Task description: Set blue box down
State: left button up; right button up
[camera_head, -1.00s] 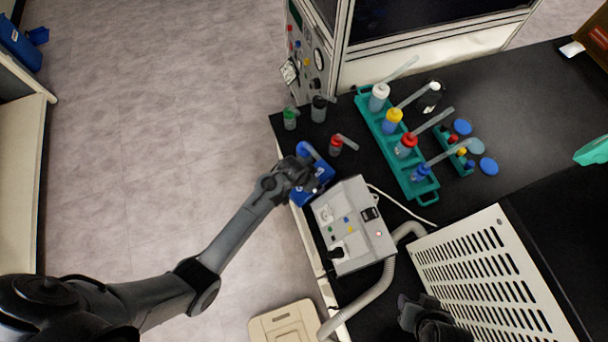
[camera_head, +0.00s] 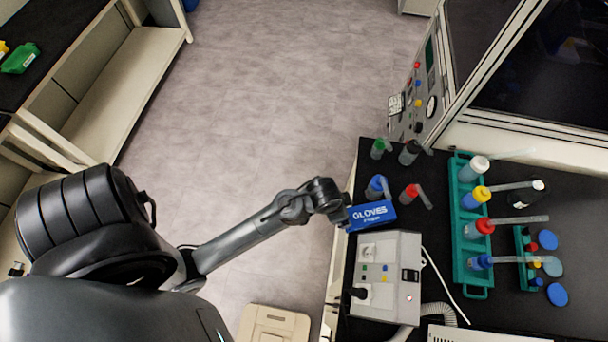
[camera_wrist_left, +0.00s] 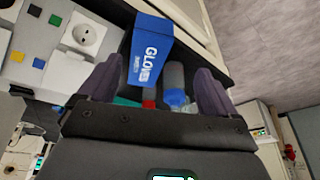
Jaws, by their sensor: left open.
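The blue box (camera_head: 374,216), lettered GLOVES, sits at the left edge of the black bench, just behind the grey socket unit. My left gripper (camera_head: 342,213) is at the box's left end, close to it. In the left wrist view the blue box (camera_wrist_left: 148,55) is ahead of the two dark fingers, which stand apart with space between them. The box's underside is hidden, so I cannot tell fully how it rests. My right gripper is not in view.
The grey unit (camera_head: 385,277) stands in front of the box. A blue-capped bottle (camera_head: 376,188) and a red-capped bottle (camera_head: 411,196) stand just behind it. A teal rack (camera_head: 464,249) with bottles is to the right. Open floor (camera_head: 270,110) lies left of the bench.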

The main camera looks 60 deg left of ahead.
pick_arm(q)
jog(key=s+r, duration=0.4)
jog(key=s, duration=0.2)
jog(key=s+a+r+n, duration=0.1)
jog(key=s+r, duration=0.2)
jog(key=s, duration=0.4)
jog(key=shift+s+a+r, duration=0.2)
jog(key=shift+a+r, duration=0.1)
jog(key=shift+r, duration=0.05)
jog(key=shift+r, duration=0.1)
